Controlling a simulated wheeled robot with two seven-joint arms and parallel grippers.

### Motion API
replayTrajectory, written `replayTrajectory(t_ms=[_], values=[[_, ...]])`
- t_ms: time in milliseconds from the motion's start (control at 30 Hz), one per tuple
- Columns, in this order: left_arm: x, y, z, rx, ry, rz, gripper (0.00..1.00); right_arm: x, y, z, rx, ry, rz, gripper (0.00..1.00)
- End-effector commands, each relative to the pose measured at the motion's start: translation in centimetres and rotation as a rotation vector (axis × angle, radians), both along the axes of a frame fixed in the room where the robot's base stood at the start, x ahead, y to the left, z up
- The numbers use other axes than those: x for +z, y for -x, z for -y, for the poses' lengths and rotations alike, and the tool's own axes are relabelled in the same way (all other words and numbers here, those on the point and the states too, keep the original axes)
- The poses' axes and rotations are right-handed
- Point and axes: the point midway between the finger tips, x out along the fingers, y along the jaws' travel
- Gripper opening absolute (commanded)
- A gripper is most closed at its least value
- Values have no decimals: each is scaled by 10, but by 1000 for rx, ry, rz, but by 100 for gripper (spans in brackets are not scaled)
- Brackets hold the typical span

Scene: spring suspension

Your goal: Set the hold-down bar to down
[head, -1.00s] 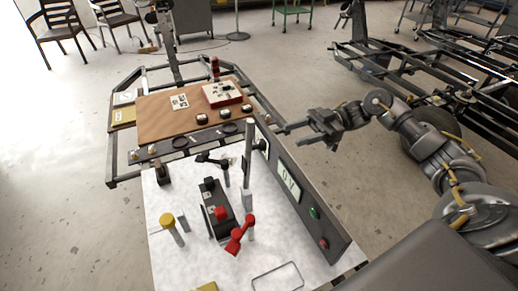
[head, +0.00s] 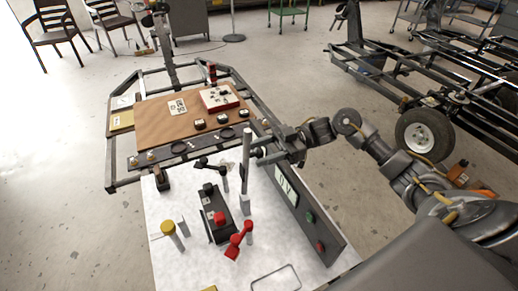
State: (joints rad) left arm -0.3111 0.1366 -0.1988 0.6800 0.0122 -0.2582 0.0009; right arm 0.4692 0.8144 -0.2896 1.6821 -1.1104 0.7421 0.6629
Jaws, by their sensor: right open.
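My right gripper (head: 264,156) is open, beside the top of the dark control panel (head: 296,204). Its fingers point left toward a tall grey upright post (head: 246,160) on the white table; I cannot tell whether they touch it. A black lever arm (head: 210,164) sits on a short post left of the grey one. A black block with a red knob (head: 217,218) stands in front, with a red lever (head: 238,240) on a grey post beside it. No label shows which part is the hold-down bar. My left gripper is not in view.
A yellow-capped post (head: 168,226) stands at the table's left, and a wire loop (head: 276,279) lies at the front. Behind is a brown board (head: 156,118) with black buttons and a red-and-white box (head: 218,97).

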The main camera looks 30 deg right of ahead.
Motion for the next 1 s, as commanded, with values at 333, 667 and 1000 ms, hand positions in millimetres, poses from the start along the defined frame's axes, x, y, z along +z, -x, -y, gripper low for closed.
replayTrajectory(t_ms=[333, 667, 1000], values=[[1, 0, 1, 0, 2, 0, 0, 0, 0, -7, 0, 0, 0, 49], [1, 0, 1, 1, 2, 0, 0, 0, 0, -7, 0, 0, 0, 12], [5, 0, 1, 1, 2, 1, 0, 2, 0, -7, -2, 7, 0, 0]])
